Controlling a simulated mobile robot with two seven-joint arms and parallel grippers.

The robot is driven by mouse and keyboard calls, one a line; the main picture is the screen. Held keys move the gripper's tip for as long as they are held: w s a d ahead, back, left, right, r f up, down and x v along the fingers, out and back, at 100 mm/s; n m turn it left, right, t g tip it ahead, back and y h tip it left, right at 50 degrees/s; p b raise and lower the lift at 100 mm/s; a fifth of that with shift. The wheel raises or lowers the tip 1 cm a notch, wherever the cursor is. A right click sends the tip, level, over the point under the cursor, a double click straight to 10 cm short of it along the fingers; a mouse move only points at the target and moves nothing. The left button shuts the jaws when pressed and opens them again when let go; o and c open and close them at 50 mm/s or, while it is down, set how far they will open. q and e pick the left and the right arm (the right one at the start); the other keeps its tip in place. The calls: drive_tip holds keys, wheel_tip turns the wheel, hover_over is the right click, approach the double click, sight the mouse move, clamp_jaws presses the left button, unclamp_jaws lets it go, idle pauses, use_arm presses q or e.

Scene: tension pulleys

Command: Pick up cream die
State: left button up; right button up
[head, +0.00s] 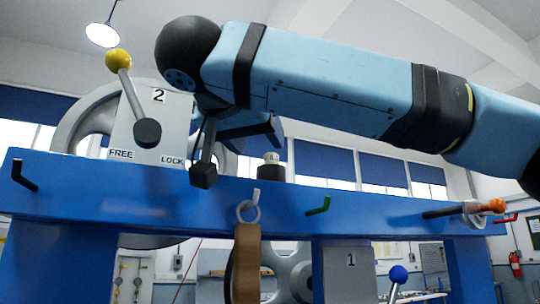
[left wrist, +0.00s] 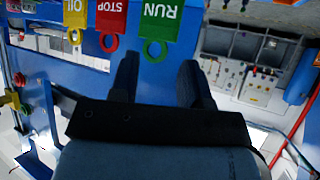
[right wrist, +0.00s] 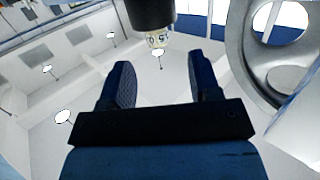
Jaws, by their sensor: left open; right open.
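The cream die (head: 271,158) sits on top of a short dark cylinder (head: 271,173) on the blue beam in the head view. In the right wrist view the die (right wrist: 158,39) shows upside down with dark marks, at the end of the dark cylinder (right wrist: 150,12). My right gripper (head: 238,152) is open and empty, left of the die in the head view. In the right wrist view the die lies beyond and between the fingertips (right wrist: 160,65), not touching them. My left gripper (left wrist: 158,75) is open and empty in its wrist view; the head view does not show it.
A lever with a yellow knob (head: 118,60) stands left on the FREE/LOCK plate. The blue beam (head: 100,190) carries hooks, a hanging wooden strip (head: 246,265) and an orange-handled tool (head: 485,207). A grey pulley wheel (right wrist: 235,45) is close right of my right gripper. RUN (left wrist: 160,20) and STOP tags hang near my left gripper.

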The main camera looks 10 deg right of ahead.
sight(271, 154)
drive_tip(key=p+x, duration=0.1)
drive_tip(key=x, duration=0.3)
drive_tip(key=shift+w+d, duration=0.15)
drive_tip(key=shift+d, duration=0.15)
drive_tip(key=shift+w+d+f, duration=0.1)
drive_tip(key=shift+w+f, duration=0.1)
drive_tip(key=shift+s+a+r, duration=0.1)
drive_tip(key=shift+s+a, duration=0.15)
drive_tip(key=shift+s, duration=0.2)
drive_tip(key=c, duration=0.3)
use_arm(q)
wheel_tip(271, 154, up, 2)
drive_tip(key=shift+r, duration=0.1)
use_arm(e)
drive_tip(key=c, duration=0.7)
drive_tip(key=shift+r, duration=0.1)
